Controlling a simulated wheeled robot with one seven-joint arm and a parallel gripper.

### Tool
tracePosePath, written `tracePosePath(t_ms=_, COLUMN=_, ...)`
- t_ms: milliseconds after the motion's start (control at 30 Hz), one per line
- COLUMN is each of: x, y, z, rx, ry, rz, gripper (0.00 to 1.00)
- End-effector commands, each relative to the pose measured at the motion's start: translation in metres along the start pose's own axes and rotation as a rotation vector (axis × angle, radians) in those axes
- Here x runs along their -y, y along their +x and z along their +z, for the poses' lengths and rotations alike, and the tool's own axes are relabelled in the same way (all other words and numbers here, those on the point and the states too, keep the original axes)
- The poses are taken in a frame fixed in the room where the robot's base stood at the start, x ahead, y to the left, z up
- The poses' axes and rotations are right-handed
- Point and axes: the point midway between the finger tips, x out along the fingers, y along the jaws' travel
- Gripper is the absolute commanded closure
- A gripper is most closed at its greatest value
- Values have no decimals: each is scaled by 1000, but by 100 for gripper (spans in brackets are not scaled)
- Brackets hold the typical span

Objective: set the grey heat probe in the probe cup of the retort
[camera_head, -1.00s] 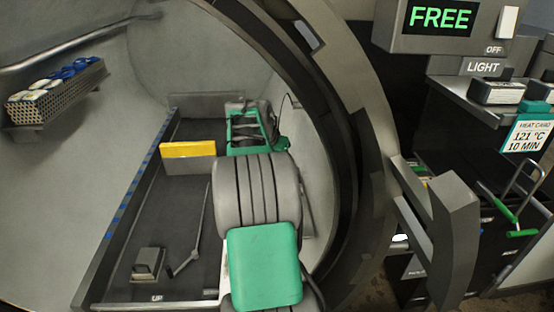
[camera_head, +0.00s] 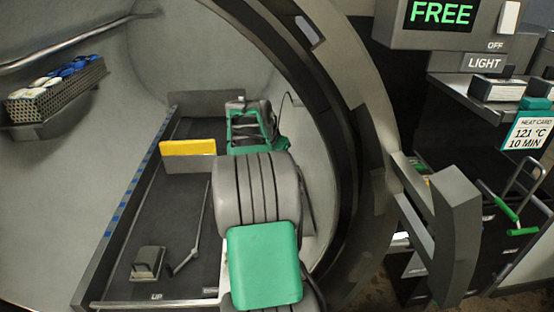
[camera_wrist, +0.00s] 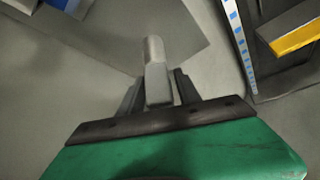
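The grey heat probe (camera_wrist: 155,68) stands up between the two dark fingers of my gripper (camera_wrist: 158,88) in the wrist view. The fingers press against both sides of its block-shaped lower part, and its round end points away from the green palm. In the head view my arm reaches into the open retort (camera_head: 190,50), and the fingers and probe are hidden behind it. Pale grey retort wall lies beyond the probe in the wrist view. I cannot make out the probe cup in either view.
A perforated basket (camera_head: 60,91) with blue and white items sits on the left wall. A yellow bar (camera_head: 188,147) crosses the dark tray (camera_head: 180,218), which has a blue-marked left edge. A grey block (camera_head: 148,262) and thin rod lie on it. The retort's rim is close right of my arm.

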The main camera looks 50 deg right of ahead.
Motion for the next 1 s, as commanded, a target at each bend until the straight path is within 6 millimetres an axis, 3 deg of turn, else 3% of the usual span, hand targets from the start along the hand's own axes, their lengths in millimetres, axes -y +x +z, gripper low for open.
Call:
tracePosePath(t_ms=133, x=0, y=0, z=0, rx=0, ry=0, rz=0, gripper=49)
tracePosePath(t_ms=400, x=0, y=-4, z=0, rx=0, ry=0, rz=0, gripper=49)
tracePosePath(t_ms=733, x=1, y=-64, z=-1, rx=-2, ry=0, rz=-1, gripper=49)
tracePosePath(t_ms=1000, x=6, y=-86, z=5, rx=4, ry=-23, rz=-10, gripper=49)
